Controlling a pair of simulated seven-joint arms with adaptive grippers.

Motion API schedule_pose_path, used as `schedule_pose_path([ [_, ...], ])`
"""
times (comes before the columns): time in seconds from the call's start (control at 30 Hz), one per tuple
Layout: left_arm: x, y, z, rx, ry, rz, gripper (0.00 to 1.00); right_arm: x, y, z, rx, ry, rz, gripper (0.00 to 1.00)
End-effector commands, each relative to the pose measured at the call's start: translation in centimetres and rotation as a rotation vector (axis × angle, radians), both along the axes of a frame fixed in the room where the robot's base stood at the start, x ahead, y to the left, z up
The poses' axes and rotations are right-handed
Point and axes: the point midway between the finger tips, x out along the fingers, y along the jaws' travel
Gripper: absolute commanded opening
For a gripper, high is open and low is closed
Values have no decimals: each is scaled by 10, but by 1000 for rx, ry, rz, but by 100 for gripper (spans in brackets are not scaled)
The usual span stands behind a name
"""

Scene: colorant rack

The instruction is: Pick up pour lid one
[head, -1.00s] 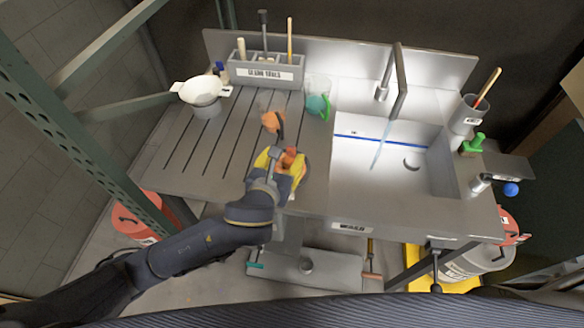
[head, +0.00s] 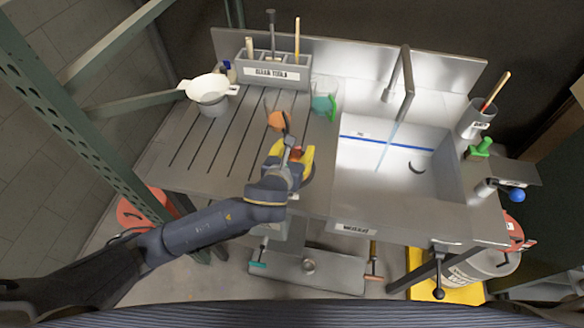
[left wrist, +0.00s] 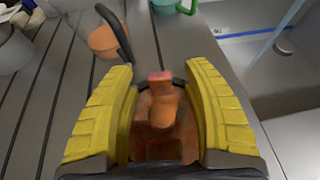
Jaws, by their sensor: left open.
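An orange-red piece with a raised, spout-like block, which looks like the pour lid (left wrist: 162,112), lies between the yellow fingers of my left gripper (left wrist: 160,72) in the left wrist view. The fingers stand wide on either side of it; whether either touches it I cannot tell. In the head view the left gripper (head: 292,153) is over the front right of the slatted drainboard, close to the sink. There the lid (head: 296,154) is mostly hidden by the gripper. What is under the lid is hidden. My right gripper is not in view.
A clear jug with orange contents and a black handle (head: 279,119) stands just behind the gripper. A green-handled clear jug (head: 322,103) is farther back. A white bowl (head: 208,87) sits at left and a tool caddy (head: 262,73) at the back. The sink (head: 380,175) is at right.

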Motion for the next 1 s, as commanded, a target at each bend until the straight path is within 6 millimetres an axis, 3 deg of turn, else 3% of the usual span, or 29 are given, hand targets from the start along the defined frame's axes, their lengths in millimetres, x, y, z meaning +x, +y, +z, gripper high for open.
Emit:
schedule_pose_path([
  [0.07, 0, 0, 0, 0, 0, 0, 44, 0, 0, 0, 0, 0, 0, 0],
  [0.43, 0, 0, 0, 1, 1, 0, 1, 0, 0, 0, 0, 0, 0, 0],
  [0.83, 0, 0, 1, 0, 0, 0, 0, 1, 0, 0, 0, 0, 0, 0],
  [1.0, 0, -1, 11, -2, -1, -1, 0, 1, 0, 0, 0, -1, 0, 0],
])
